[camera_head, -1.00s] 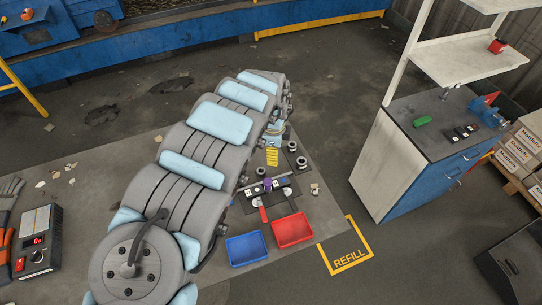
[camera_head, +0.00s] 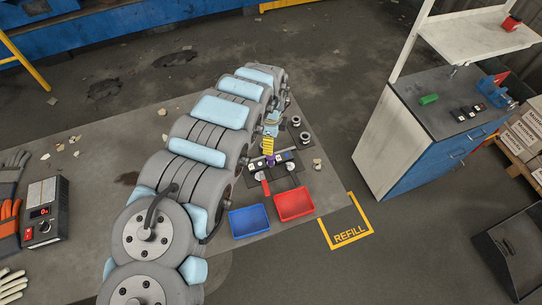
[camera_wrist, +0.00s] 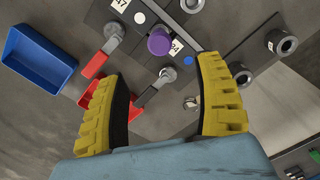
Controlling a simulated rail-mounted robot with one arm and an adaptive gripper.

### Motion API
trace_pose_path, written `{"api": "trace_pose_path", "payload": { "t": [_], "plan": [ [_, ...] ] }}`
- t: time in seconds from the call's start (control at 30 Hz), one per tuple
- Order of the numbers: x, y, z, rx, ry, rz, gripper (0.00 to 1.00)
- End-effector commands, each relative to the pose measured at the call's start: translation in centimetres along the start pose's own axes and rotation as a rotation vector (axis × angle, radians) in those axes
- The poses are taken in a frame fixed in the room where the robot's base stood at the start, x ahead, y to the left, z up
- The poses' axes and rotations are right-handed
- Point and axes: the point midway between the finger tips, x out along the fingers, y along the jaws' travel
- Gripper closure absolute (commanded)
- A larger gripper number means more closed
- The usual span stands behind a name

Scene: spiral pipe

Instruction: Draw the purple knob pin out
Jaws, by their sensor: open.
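The purple knob pin (camera_wrist: 159,41) stands in a dark plate (camera_wrist: 130,50) between white labels, one reading 24. In the head view the knob (camera_head: 271,158) is small, right by my gripper. My gripper (camera_wrist: 163,70) is open, its two yellow ribbed fingers spread wide. In the wrist view the knob shows beyond the fingertips, in the gap between them, with nothing held. In the head view my gripper (camera_head: 268,148) is just above the knob in the picture. The pin's shaft is hidden under the knob.
A red-handled lever (camera_wrist: 95,64) and a second lever with a metal pivot (camera_wrist: 167,75) flank the knob. Metal collars (camera_wrist: 281,42) stand to the right. A blue tray (camera_head: 249,221) and a red tray (camera_head: 295,204) sit in front of the plate.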

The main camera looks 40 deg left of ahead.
Motion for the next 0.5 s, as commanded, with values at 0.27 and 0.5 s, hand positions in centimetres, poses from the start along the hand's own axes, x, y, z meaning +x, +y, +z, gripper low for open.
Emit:
{"api": "trace_pose_path", "payload": {
  "t": [0.27,0.5],
  "plan": [
    [2.7,0.0,-0.1,0.001,0.002,0.0,0.31],
    [4.8,0.1,0.0,-0.001,0.001,0.0,0.31]
  ]
}}
